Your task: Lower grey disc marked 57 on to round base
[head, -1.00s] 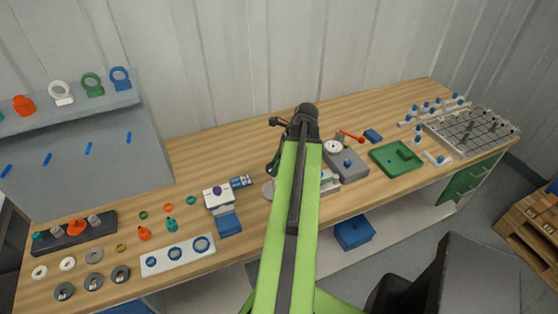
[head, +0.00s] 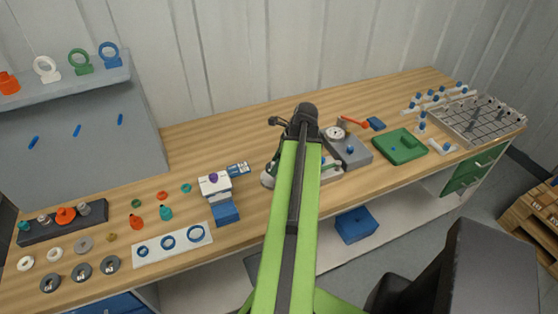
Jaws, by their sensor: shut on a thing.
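My green arm reaches up the middle of the head view and covers most of my gripper. A dark part of my gripper (head: 273,164) shows just left of the arm, low over the bench. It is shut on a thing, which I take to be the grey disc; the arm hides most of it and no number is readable. A pale grey round shape (head: 267,180) shows under the dark part. I cannot tell whether it is the round base or the disc, or whether the two touch.
Dark grey marked discs (head: 82,272) and pale rings lie at the front left. A white block with a blue base (head: 225,213) stands left of the arm. A grey block (head: 352,152) and a green tray (head: 410,148) are to the right.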

